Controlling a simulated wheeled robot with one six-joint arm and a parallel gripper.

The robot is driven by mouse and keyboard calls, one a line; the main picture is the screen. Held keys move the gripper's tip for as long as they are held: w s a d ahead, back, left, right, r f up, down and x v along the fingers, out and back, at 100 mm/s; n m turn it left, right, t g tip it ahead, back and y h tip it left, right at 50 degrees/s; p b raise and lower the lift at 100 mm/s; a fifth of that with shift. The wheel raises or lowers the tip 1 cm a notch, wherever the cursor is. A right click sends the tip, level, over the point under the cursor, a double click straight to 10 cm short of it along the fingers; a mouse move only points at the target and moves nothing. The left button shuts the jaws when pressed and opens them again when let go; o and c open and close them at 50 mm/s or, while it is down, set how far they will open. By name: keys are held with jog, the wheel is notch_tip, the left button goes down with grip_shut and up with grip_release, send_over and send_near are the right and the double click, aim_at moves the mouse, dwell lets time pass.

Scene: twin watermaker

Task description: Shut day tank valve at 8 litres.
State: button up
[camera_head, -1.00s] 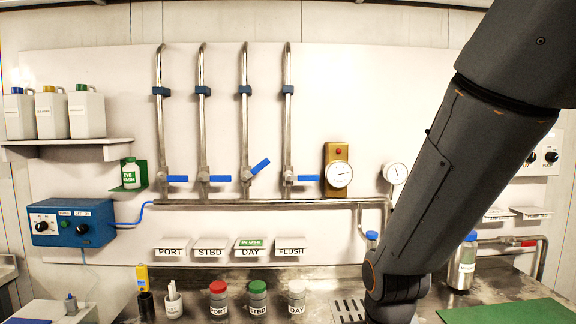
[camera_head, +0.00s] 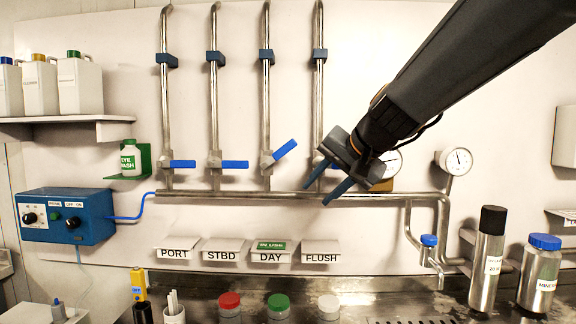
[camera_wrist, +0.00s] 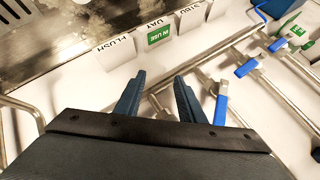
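The day valve (camera_head: 266,162) is on the third pipe from the left, above the DAY placard (camera_head: 272,252). Its blue lever (camera_head: 285,149) slants up to the right. In the wrist view the slanted day lever (camera_wrist: 220,108) is right of my fingers, apart from them. My gripper (camera_head: 328,181) is open and empty, in front of the flush pipe and right of the day lever. The flush lever is hidden behind my gripper. No litre reading is legible.
Port (camera_head: 182,164) and standby (camera_head: 235,165) levers lie level. A dial gauge (camera_head: 393,162) is half hidden by my gripper; another gauge (camera_head: 458,161) is clear. A horizontal manifold pipe (camera_head: 240,198) runs below the valves. Bottles (camera_head: 487,258) and jars (camera_head: 279,306) stand on the counter.

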aim_at(289, 147)
jog(key=w+a+r+t+y+b, duration=0.15)
jog(key=a+r, duration=0.25)
jog(key=r, duration=0.7)
jog(key=shift+m+t+y, duration=0.25)
jog(key=shift+m+y, duration=0.05)
jog(key=shift+y, duration=0.15)
jog(key=shift+w+r+p+x, duration=0.15)
jog(key=shift+p+x, duration=0.15)
jog(key=shift+x, duration=1)
jog(key=shift+w+r+p+x, duration=0.1)
jog(key=shift+p+x, duration=0.25)
jog(key=shift+x, duration=0.95)
jog(key=shift+w+r+p+x, duration=0.15)
jog(key=shift+p+x, duration=0.15)
jog(key=shift+x, duration=1)
jog(key=shift+s+d, duration=0.1)
jog(key=shift+d, duration=0.05)
grip_shut()
